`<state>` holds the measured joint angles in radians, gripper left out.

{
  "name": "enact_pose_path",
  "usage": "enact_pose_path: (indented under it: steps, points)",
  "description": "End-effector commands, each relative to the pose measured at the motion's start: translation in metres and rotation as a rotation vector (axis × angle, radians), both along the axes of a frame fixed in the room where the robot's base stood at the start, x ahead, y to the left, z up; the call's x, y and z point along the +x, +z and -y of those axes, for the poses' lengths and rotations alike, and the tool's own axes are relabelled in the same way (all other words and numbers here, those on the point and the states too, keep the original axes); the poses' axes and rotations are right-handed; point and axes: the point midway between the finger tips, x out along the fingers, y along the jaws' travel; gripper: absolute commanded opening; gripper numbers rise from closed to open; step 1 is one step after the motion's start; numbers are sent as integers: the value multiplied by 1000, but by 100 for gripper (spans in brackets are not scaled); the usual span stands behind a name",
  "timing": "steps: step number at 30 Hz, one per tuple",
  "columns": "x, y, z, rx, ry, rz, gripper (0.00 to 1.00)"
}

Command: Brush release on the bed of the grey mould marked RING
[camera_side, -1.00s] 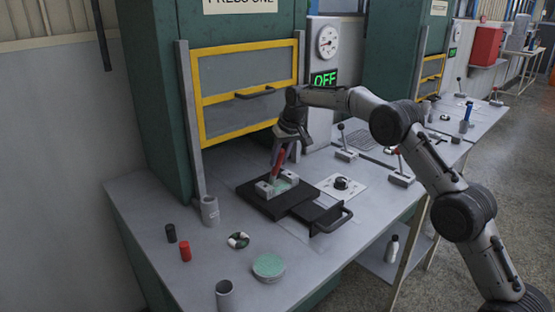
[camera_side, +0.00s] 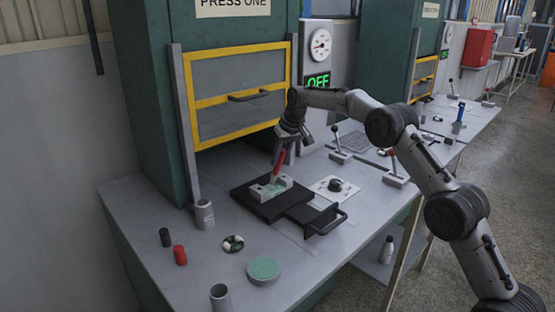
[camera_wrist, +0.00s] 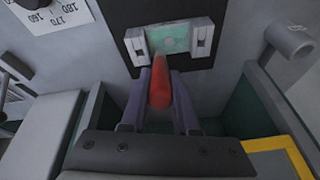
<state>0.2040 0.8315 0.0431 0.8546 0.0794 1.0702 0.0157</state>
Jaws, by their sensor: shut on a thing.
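My gripper (camera_side: 279,163) is shut on a red-handled brush (camera_side: 278,166) and holds it tilted, tip down, over the grey mould (camera_side: 258,192). The mould has two grey end blocks with a pale green bed (camera_side: 270,189) between them. It sits on a black plate (camera_side: 247,203) in front of the press. In the wrist view the red handle (camera_wrist: 160,82) lies between the two fingers, pointing toward the green bed (camera_wrist: 168,40). No RING marking is legible.
A black handle (camera_side: 325,222) sticks out in front of the plate. A grey cup (camera_side: 204,214), black and red cylinders, a small round dish (camera_side: 233,244), a green-topped round tin (camera_side: 263,270) and another cup stand left and front. Levers (camera_side: 395,172) and a dial (camera_side: 335,186) are at right.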

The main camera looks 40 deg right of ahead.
Motion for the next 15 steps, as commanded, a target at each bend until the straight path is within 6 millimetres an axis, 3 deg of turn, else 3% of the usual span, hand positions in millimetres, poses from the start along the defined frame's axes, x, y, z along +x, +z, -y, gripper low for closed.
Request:
enact_pose_path:
  steps: [15]
  points:
    - [0,-1,-7,0,1,-1,0]
